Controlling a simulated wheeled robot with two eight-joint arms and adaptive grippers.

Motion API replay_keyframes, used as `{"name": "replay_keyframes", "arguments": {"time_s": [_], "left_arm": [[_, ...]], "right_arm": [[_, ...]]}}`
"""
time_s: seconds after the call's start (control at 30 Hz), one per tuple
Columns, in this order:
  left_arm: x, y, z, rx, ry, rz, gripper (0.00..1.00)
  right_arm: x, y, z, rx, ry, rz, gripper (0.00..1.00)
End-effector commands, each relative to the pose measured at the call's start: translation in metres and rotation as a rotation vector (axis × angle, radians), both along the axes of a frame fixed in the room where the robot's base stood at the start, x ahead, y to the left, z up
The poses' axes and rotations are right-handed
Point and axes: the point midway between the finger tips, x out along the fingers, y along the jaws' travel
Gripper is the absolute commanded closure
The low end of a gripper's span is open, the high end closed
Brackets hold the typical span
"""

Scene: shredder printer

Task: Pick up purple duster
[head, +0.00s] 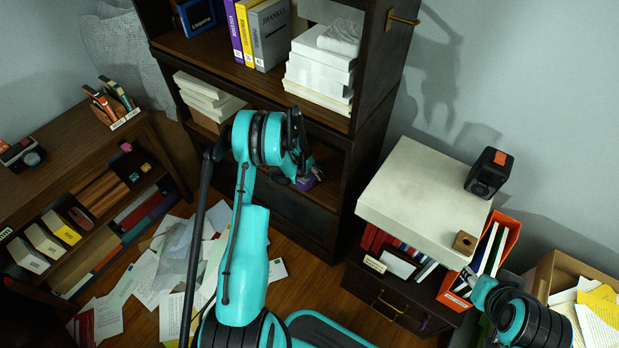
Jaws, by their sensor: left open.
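A small purple thing, likely the purple duster (318,172), shows in the lower compartment of the dark bookcase in the head view. My left arm comes up through the middle of the picture, and its wrist and gripper (305,180) are at that compartment, right beside the purple thing. The gripper is open. The wrist hides most of the fingers and part of the purple thing, so I cannot tell whether they touch.
The dark bookcase (376,80) holds books and stacks of white paper. A low wooden shelf (60,165) stands at the left. A cabinet with a pale box (415,190) on top and a black device (489,172) stands at the right. Papers (150,285) litter the floor.

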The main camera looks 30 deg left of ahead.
Motion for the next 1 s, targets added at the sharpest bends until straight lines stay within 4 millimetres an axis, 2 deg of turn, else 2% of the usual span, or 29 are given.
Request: {"name": "replay_keyframes", "arguments": {"time_s": [0.13, 0.17, 0.3, 0.37, 0.73, 0.93, 1.0], "left_arm": [[0.0, 0.0, 0.001, 0.0, 0.0, 0.0, 0.2], [0.0, 0.0, 0.001, 0.0, 0.0, 0.0, 0.22], [0.0, 0.0, 0.002, 0.0, 0.0, 0.0, 0.59], [0.0, 0.0, 0.001, 0.0, 0.0, 0.0, 0.74], [0.0, 0.0, 0.004, 0.0, 0.0, 0.0, 0.74], [0.0, 0.0, 0.022, 0.0, 0.0, 0.0, 0.74], [-0.012, 0.008, 0.019, -0.001, 0.0, 0.004, 0.74]], "right_arm": [[0.0, 0.0, 0.001, 0.0, 0.0, 0.0, 0.6], [0.0, 0.0, 0.002, 0.0, 0.0, 0.0, 0.6], [0.0, 0.0, 0.002, 0.0, 0.0, 0.0, 0.6], [0.0, 0.0, 0.001, 0.0, 0.0, 0.0, 0.6], [0.0, 0.0, 0.003, 0.0, 0.0, 0.0, 0.6], [0.0, 0.0, 0.016, 0.0, 0.0, 0.0, 0.6], [0.0, 0.0, 0.018, 0.0, 0.0, 0.0, 0.6]]}}
